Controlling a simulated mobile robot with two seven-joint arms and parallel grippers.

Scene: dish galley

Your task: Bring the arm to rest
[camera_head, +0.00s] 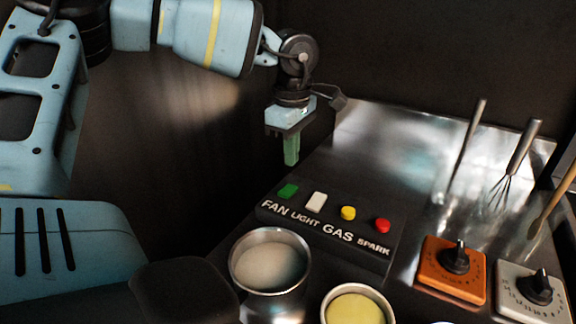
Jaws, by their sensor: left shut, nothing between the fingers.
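My left arm comes in from the upper left, and its gripper (291,160) points down with its green fingers shut and nothing between them. It hangs just above and behind a black switch panel (330,238) labelled FAN, LIGHT, GAS and SPARK. The gripper is nearest the green FAN button (287,191) and appears apart from it, though the exact gap is hard to tell. The white LIGHT switch (316,201), yellow GAS button (348,213) and red SPARK button (382,225) are uncovered. My right gripper is not in view.
A metal pot (270,262) with pale contents and a bowl of yellow liquid (355,308) stand in front of the panel. An orange dial box (453,268) and a grey dial box (535,292) sit at right. A whisk (511,170) and other utensils are behind them.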

